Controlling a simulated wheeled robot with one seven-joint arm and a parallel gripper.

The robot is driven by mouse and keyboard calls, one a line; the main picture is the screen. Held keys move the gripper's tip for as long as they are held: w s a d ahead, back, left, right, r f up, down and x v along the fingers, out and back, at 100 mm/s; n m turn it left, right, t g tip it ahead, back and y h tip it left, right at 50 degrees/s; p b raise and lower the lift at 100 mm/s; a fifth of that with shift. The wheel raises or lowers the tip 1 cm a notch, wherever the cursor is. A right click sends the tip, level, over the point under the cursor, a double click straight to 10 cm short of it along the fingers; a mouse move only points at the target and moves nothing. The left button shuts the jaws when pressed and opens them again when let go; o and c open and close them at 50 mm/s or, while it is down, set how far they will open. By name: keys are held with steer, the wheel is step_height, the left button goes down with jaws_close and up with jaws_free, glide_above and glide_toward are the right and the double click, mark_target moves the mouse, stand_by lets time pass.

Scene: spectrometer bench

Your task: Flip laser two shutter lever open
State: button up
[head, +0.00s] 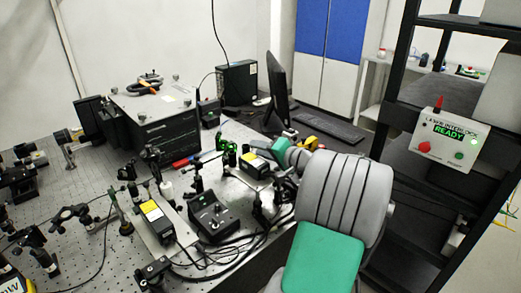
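Two lasers with yellow labels stand on the optical bench in the head view. The other laser (256,166) is nearer the middle, just left of my arm. I cannot tell which one is laser two. No shutter lever can be made out clearly at this size. My arm, grey and green, comes in from the lower right and reaches toward the second laser. Its large grey link hides what lies behind it, and I cannot make out my gripper's fingers.
A black control box (212,218) with cables sits between the lasers. Small optic mounts crowd the bench (95,172). A large dark instrument (150,118) stands behind. At right, a black rack carries an interlock panel (444,139) reading READY.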

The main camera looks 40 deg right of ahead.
steer(key=b+v, duration=0.1)
steer(key=v, duration=0.6)
steer(key=shift+s, duration=0.35)
